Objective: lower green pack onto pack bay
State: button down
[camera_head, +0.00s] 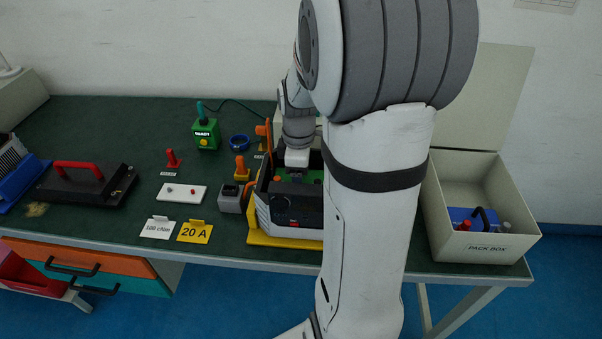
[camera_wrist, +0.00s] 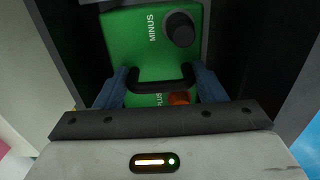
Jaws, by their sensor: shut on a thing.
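The green pack (camera_wrist: 135,55) fills the middle of the wrist view, with "MINUS" lettering, a black round terminal (camera_wrist: 181,28) and an orange-red terminal (camera_wrist: 179,98) near the "PLUS" side. My gripper (camera_wrist: 161,86) is shut on the pack's black handle, one blue-grey finger at each end. In the head view my gripper (camera_head: 297,158) points down into the pack bay (camera_head: 262,213), a dark and grey housing on a yellow base. Only a little green shows inside its walls. My arm hides the bay's right side. I cannot tell whether the pack touches the bay floor.
A pack box (camera_head: 487,247) with its lid up stands right of my arm and holds a blue pack (camera_head: 460,214).

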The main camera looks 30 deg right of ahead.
jog(key=shift+f, duration=0.1)
dwell(0.6)
jog(key=c, duration=0.7)
grip_release()
jog(key=o, duration=0.5)
jog(key=shift+c, duration=0.2)
jog(key=shift+f, duration=0.1)
